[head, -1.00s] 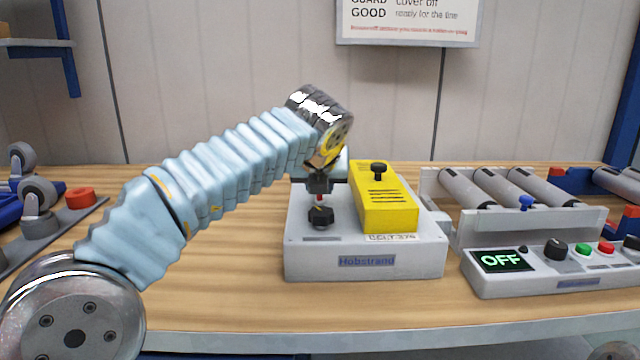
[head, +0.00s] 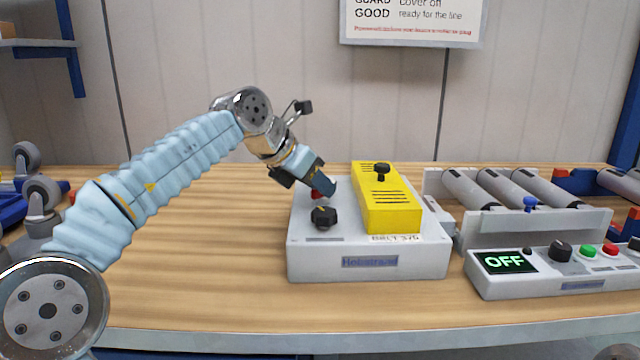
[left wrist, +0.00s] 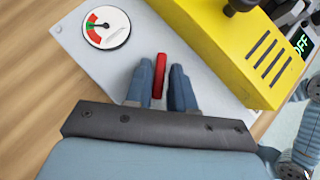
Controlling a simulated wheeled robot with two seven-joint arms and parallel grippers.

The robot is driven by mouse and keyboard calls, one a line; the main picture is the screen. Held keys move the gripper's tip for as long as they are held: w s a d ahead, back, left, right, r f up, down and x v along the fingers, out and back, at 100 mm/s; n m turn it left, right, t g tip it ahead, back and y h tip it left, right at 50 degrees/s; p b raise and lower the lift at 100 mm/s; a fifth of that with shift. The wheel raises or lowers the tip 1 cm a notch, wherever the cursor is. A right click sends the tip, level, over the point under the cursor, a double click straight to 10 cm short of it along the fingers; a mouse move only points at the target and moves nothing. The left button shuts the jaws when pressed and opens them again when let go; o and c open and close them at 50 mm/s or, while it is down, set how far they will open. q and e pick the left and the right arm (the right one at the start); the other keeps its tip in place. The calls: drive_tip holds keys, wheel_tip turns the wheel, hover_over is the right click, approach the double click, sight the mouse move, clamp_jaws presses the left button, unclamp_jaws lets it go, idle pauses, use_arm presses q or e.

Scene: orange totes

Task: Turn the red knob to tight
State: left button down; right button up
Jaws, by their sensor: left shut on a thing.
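The red knob (left wrist: 159,75) is a narrow red bar on the light grey top of the Hobstrand unit (head: 340,262). In the left wrist view my left gripper (left wrist: 161,82) has its two fingers on either side of it, shut on it. In the head view my left gripper (head: 319,187) points down at the unit, left of the yellow cover (head: 390,214), and hides most of the red knob (head: 316,193). A round dial (left wrist: 106,27) with red and green bands sits on the unit near the knob. My right gripper is not in view.
A black knob (head: 323,217) stands on the unit in front of the gripper. The yellow cover carries a black knob (head: 381,169) on top. To the right are a roller conveyor (head: 530,228) and a control box (head: 560,280) reading OFF. The wooden table (head: 200,290) is clear at front left.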

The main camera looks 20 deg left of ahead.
use_arm(q)
drive_tip(key=m+g+h, duration=0.1)
drive_tip(key=m, duration=0.1)
drive_tip(key=m+g+h, duration=0.1)
drive_tip(key=m, duration=0.1)
drive_tip(key=m+g+h, duration=0.1)
drive_tip(key=shift+w+a+m, duration=0.2)
drive_tip(key=shift+w+m, duration=0.05)
drive_tip(key=shift+m, duration=0.15)
drive_tip(key=shift+g, duration=0.3)
drive_tip(key=c, duration=1.2)
unclamp_jaws()
drive_tip(key=shift+o, duration=0.2)
drive_tip(key=shift+a+r, duration=0.25)
drive_tip(key=shift+r, duration=0.1)
drive_tip(key=shift+v, duration=0.95)
drive_tip(key=s+a, duration=0.5)
drive_tip(key=a, duration=0.6)
drive_tip(key=shift+a, duration=0.2)
